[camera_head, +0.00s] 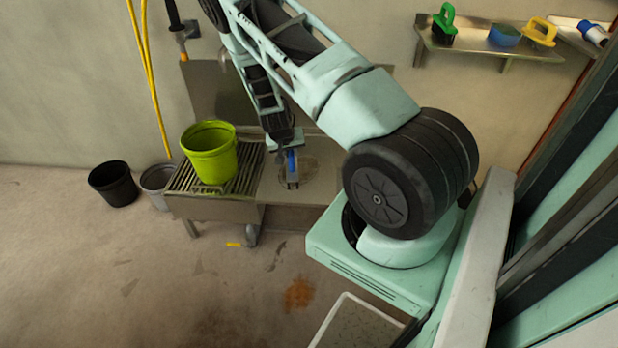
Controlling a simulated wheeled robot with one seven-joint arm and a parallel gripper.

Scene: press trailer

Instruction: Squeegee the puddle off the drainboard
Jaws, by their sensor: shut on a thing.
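The steel drainboard (318,190) is the flat right part of a sink bench against the wall. A darker wet patch, seemingly the puddle (308,172), shows on it just right of the tool. My gripper (289,150) points down over the drainboard and is shut on a blue-handled squeegee (292,165). The squeegee hangs roughly upright, with its lower end at or close to the drainboard surface; I cannot tell if it touches. The fingers are small and partly hidden by my wrist. My arm hides the drainboard's right part.
A lime-green bucket (210,158) stands on the slatted grate (185,181) left of the drainboard. A black bucket (113,184) and a grey bucket (157,182) stand on the floor at left. A wall shelf (473,46) holds brushes. A yellow hose (149,80) hangs on the wall.

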